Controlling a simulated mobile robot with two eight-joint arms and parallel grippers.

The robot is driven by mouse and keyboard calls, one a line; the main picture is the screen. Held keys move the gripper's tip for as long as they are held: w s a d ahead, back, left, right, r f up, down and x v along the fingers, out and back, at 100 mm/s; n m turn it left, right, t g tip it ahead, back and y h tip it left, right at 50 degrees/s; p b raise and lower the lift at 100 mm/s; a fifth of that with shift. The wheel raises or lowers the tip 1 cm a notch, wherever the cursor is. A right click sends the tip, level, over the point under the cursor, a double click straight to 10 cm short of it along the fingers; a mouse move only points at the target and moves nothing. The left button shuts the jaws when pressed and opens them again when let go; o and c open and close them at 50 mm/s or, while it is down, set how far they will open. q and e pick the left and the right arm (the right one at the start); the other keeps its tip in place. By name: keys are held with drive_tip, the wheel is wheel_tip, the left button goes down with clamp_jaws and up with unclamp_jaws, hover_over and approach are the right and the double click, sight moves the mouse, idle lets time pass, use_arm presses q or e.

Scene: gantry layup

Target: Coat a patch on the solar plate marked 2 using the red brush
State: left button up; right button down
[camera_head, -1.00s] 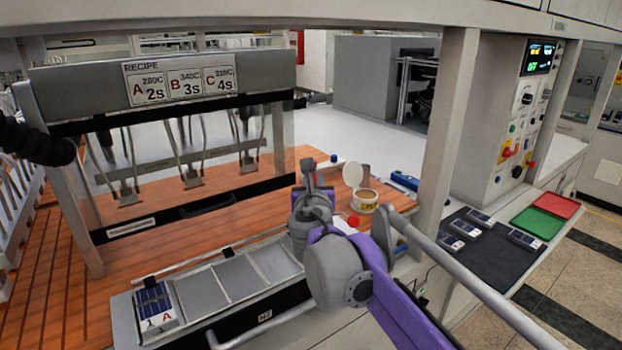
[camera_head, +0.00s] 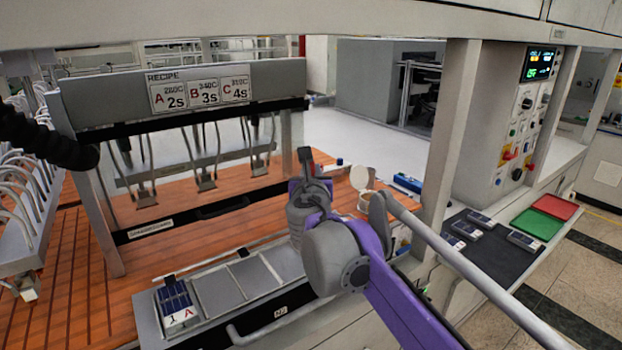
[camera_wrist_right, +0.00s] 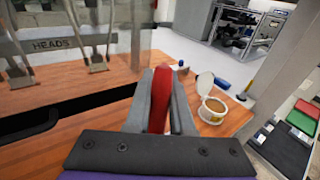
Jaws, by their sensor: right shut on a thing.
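My right gripper (camera_wrist_right: 160,85) is shut on the red brush (camera_wrist_right: 158,100), which shows as a red strip between the fingers in the right wrist view. In the head view, the right gripper (camera_head: 306,165) is above the orange slatted table, left of an open pot (camera_head: 365,203); the brush cannot be made out there. The pot (camera_wrist_right: 212,108) has a raised white lid and brownish contents. A solar plate marked 1 A (camera_head: 176,303) lies in the left end of the front tray (camera_head: 150,318). Several plates (camera_head: 467,231) lie on the dark mat; their marks are unreadable. My left gripper is out of view.
A clear-fronted press (camera_head: 185,165) with hanging heads stands at the back left. Several tray slots (camera_head: 218,289) show empty. A blue object (camera_head: 407,182) lies behind the pot. Green (camera_head: 537,224) and red (camera_head: 555,206) pads lie at the right. A post (camera_head: 450,140) stands beside the pot.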

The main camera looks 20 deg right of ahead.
use_arm(q)
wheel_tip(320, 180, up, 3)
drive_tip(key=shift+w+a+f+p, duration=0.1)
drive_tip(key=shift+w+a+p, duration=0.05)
drive_tip(key=shift+p, duration=0.65)
use_arm(e)
wheel_tip(320, 180, up, 4)
drive_tip(key=shift+r, duration=0.15)
idle(0.3)
